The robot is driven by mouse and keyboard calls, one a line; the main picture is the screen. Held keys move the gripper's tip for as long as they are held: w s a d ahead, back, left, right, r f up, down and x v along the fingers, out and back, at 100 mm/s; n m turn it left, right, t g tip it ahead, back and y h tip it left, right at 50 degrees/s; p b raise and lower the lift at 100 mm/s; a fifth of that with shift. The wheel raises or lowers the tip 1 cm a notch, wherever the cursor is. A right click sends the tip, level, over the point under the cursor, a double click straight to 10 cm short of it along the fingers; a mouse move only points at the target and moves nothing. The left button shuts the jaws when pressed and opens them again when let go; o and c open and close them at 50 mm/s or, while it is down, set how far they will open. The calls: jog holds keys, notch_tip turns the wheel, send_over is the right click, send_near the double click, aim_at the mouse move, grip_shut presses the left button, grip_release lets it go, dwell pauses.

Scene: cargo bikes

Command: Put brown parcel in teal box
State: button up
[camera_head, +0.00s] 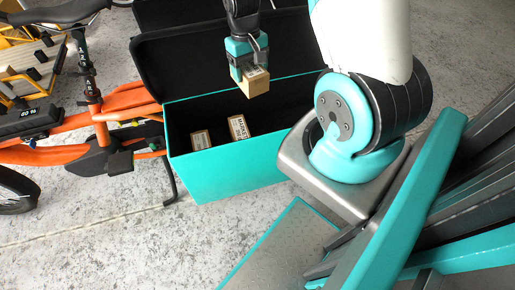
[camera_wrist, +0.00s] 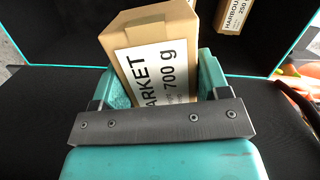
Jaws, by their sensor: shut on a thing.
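The brown parcel (camera_head: 253,82) is in my gripper (camera_head: 250,68), held above the open teal box (camera_head: 230,172). In the wrist view the parcel (camera_wrist: 150,40) has a white label reading "ARKET" and "700 g", and the teal jaws (camera_wrist: 208,75) are on its sides. The teal box has a dark inside and its black lid (camera_head: 215,52) stands open at the back. The parcel is near the lid side, and its exact height over the box is hard to tell.
Two brown labelled parcels lie inside the box, one at the left (camera_head: 201,140) and one at the middle (camera_head: 239,127). An orange cargo bike (camera_head: 130,100) stands at the left. Dark room shows in the box right of the parcels.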

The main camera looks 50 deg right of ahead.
jog(key=s+d+f+m+b, duration=0.3)
jog(key=s+d+f+b, duration=0.2)
jog(key=d+f+b, duration=0.25)
jog(key=shift+s+d+f+b, duration=0.15)
jog(key=shift+f+b, duration=1)
jog(key=shift+f, duration=3.8)
jog(key=shift+s+d+f+b, duration=0.15)
jog(key=shift+f+b, duration=1)
jog(key=shift+f, duration=3.75)
jog(key=shift+w+f, duration=0.1)
jog(key=shift+f, duration=0.05)
jog(key=o, duration=1.5)
